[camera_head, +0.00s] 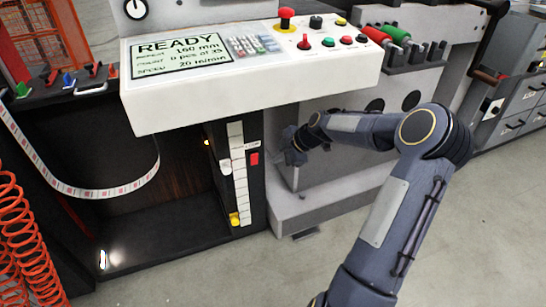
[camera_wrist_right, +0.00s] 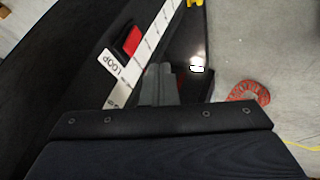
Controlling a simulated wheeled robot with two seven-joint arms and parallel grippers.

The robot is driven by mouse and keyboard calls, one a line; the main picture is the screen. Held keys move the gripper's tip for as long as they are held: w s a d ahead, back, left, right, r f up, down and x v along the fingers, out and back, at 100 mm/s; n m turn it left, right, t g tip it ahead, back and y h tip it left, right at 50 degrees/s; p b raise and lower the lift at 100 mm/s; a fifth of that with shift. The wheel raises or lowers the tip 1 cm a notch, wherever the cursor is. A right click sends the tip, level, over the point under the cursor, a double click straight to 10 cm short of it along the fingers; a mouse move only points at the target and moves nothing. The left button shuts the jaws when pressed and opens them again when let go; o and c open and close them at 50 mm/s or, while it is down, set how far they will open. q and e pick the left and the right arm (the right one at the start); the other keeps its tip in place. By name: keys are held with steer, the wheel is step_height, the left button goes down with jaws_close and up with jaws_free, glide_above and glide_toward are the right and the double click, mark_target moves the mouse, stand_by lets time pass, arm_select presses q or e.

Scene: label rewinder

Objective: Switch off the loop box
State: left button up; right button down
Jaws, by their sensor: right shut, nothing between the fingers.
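The loop box (camera_head: 192,222) is the dark open box at the left in the head view, with a white label web (camera_head: 100,191) hanging in a loop inside it. Its red switch (camera_head: 254,158) sits on the right front post, beside a white scale strip. In the wrist view the red switch (camera_wrist_right: 132,40) shows in a dark frame next to a white LOOP plate (camera_wrist_right: 110,63). My right gripper (camera_head: 288,148) is shut and empty, right of the switch; its fingers (camera_wrist_right: 158,84) appear apart from it. My left gripper is out of view.
The white control panel (camera_head: 260,85) with a READY display and a red mushroom button (camera_head: 286,17) overhangs the post. A grey machine cabinet (camera_head: 330,190) stands close to my right gripper. A red coiled hose (camera_head: 22,245) hangs at the left. The front floor is clear.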

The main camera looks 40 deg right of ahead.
mark_target(253, 161)
steer(key=w+f+b, duration=0.1)
steer(key=w+f, duration=0.1)
steer(key=w+f+b, duration=0.1)
steer(key=w, duration=0.2)
steer(key=w+a+f+b, duration=0.1)
steer(key=w+f, duration=0.1)
steer(key=w, duration=0.1)
steer(key=shift+w+f, duration=0.25)
steer(key=shift+f, duration=0.1)
steer(key=shift+w+d+r+g+p, duration=0.1)
steer(key=shift+w+r+g+p, duration=0.3)
steer(key=shift+p, duration=0.5)
steer(key=shift+f, duration=0.3)
steer(key=shift+r, duration=0.2)
